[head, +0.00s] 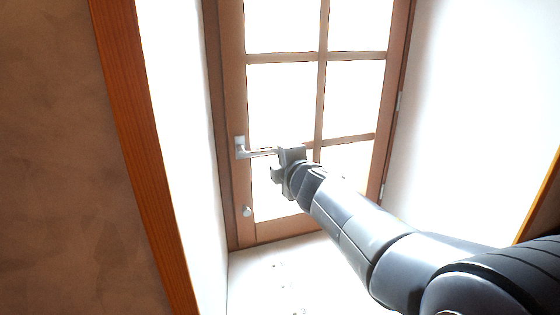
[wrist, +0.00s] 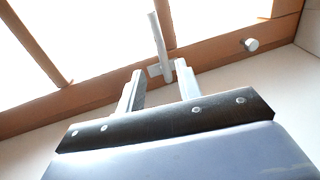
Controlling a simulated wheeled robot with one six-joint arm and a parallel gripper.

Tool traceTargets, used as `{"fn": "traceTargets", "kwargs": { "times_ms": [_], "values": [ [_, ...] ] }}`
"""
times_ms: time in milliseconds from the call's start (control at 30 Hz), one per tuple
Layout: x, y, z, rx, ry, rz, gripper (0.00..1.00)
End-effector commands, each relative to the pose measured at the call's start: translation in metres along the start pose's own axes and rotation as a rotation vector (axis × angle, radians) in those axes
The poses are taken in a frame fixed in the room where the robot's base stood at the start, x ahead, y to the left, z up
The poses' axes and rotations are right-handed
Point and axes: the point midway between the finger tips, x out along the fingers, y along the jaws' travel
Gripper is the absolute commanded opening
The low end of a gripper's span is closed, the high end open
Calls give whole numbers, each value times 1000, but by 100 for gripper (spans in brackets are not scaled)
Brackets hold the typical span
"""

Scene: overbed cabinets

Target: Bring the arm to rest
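My gripper (head: 284,163) is at the end of my outstretched arm, in front of the glazed wooden door (head: 237,100). In the wrist view its two fingers (wrist: 160,76) stand apart with nothing clasped between them. The metal lever handle (head: 260,153) sits on the left side of the door frame. In the head view its free end meets the gripper's outline. In the wrist view the handle (wrist: 158,38) shows just beyond the gap between the fingertips. I cannot tell whether they touch. My gripper hides part of the door behind it.
A round metal knob (head: 247,211) is below the handle. White reveal walls (head: 460,110) flank the door closely, and an orange-brown wooden trim (head: 140,130) edges the opening at left. A pale ledge (head: 290,280) with small dark specks lies below the door.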

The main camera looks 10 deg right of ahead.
Motion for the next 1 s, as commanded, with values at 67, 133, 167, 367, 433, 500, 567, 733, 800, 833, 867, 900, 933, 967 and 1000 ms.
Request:
{"fn": "traceTargets", "kwargs": {
  "times_ms": [67, 133, 167, 367, 433, 500, 567, 733, 800, 833, 867, 900, 933, 967, 1000],
  "values": [
    [1, 0, 0, 0, 0, 0, 34],
    [3, 0, 0, 0, 0, 0, 34],
    [4, 0, 0, 0, 0, -1, 34],
    [27, -2, 0, 1, 2, -1, 34],
    [38, -1, 0, 1, 1, -2, 34],
    [48, -1, 0, 1, 1, -2, 34],
    [58, -1, 0, 1, 1, -2, 34],
    [82, -1, 0, 1, 0, -2, 34],
    [90, 0, 0, 1, 0, -1, 34],
    [93, 0, 0, 1, 0, -1, 34],
    [96, 0, 0, 1, 0, -2, 34],
    [99, 0, 0, 1, 0, -1, 34],
    [102, 0, 0, 1, 0, -1, 34],
    [104, 0, 0, 1, 0, -1, 34],
    [106, 0, 0, 1, 0, -1, 34]
  ]
}}
